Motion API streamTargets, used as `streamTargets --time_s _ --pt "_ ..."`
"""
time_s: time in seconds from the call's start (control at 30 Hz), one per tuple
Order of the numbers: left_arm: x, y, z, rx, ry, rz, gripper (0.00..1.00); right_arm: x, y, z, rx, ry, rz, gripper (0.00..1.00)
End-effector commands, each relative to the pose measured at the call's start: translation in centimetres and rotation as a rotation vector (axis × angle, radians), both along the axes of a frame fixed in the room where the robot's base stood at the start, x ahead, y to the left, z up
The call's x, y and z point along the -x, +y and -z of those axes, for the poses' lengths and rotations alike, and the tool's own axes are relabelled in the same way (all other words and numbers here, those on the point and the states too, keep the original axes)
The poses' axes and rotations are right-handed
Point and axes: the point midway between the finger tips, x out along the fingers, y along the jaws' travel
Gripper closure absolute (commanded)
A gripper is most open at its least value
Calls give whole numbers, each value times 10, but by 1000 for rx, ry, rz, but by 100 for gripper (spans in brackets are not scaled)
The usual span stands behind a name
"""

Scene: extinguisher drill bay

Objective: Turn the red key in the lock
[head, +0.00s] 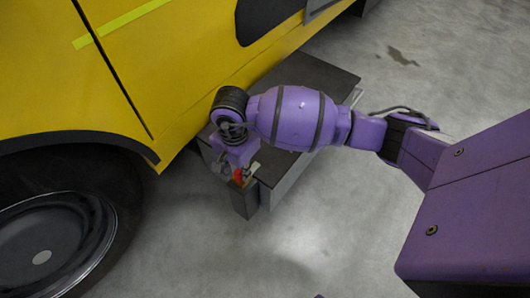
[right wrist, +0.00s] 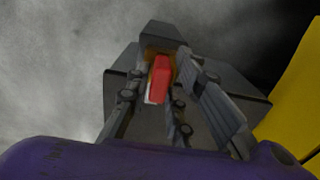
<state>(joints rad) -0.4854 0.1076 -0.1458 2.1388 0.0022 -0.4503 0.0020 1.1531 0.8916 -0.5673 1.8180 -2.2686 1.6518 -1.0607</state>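In the right wrist view the red key (right wrist: 160,79) stands between the two fingertips of my right gripper (right wrist: 163,72). The fingertips are drawn in close on both sides of it and appear to grip it. In the head view my right gripper (head: 243,172) points down at the box front, and the wrist hides part of it. The lock itself is mostly hidden behind the key and fingers. My left gripper is not in view.
The low dark-topped box (head: 318,78) lies under my right arm, close against the yellow vehicle (head: 180,60). A large black wheel (head: 115,190) is at the left. The concrete floor (head: 330,230) in front and to the right is clear.

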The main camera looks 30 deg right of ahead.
Motion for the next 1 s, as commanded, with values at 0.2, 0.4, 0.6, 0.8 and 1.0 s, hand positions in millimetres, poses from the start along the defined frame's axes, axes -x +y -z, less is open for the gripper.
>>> streamTargets --time_s 0.2,0.4,0.6,0.8,1.0 --pt "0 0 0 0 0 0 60 -1 1 -1 -1 -3 -1 100" --pt "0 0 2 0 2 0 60 -2 0 -1 1 -4 -27 100" --pt "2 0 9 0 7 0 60 -2 0 0 1 -5 -145 100" --pt "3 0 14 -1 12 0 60 -2 0 0 3 -3 -260 100" --pt "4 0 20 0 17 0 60 -2 0 0 3 -4 -371 100"
